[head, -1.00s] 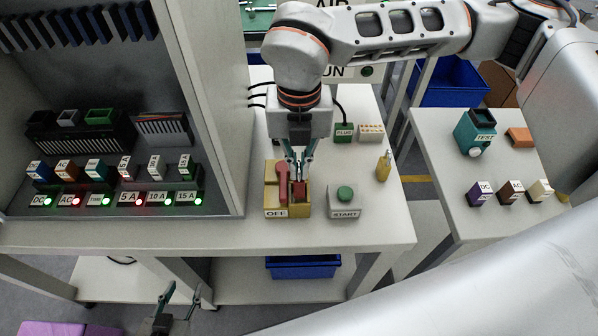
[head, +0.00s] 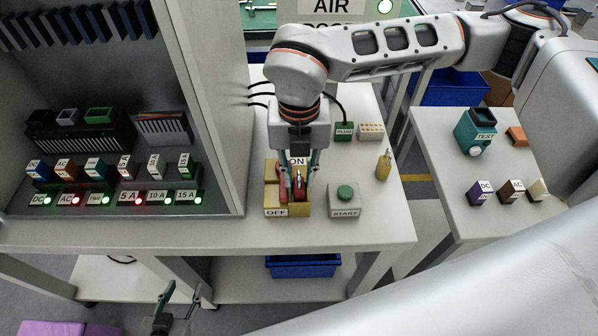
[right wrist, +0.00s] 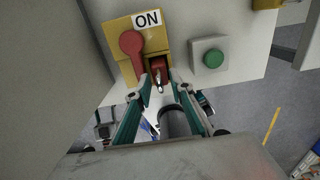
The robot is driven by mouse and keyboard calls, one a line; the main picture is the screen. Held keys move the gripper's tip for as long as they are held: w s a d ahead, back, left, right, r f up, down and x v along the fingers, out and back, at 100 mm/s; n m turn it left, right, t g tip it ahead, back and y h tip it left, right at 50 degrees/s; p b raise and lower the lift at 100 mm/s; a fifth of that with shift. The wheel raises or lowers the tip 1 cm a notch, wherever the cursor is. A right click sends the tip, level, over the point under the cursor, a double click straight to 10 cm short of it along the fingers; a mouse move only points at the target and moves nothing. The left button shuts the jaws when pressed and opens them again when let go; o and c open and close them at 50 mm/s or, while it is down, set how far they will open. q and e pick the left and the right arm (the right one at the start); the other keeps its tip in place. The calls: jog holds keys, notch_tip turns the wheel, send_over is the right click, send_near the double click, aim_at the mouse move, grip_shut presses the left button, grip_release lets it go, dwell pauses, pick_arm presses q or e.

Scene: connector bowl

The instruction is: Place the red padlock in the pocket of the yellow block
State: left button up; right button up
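The yellow block (head: 272,205) stands on the bench and carries ON and OFF labels and a red lever (right wrist: 131,42). The red padlock (head: 299,193) sits upright in the block's pocket, right of the lever, its metal shackle pointing up. It also shows in the right wrist view (right wrist: 157,66); its lower part is hidden in the pocket. My right gripper (head: 299,177) is above the block, open, its fingers apart on either side of the shackle. My left gripper (head: 180,294) is low in front of the bench, open and empty.
A grey box with a green START button (head: 344,199) stands close right of the block. A yellow bottle-like piece (head: 383,166) is further right. A cabinet with labelled connectors (head: 110,185) is to the left. The bench front is clear.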

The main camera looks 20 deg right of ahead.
notch_tip(320, 180, up, 12)
jog(key=shift+r+b, duration=0.15)
jog(key=shift+b, duration=0.2)
jog(key=shift+s, duration=0.1)
dwell(0.5)
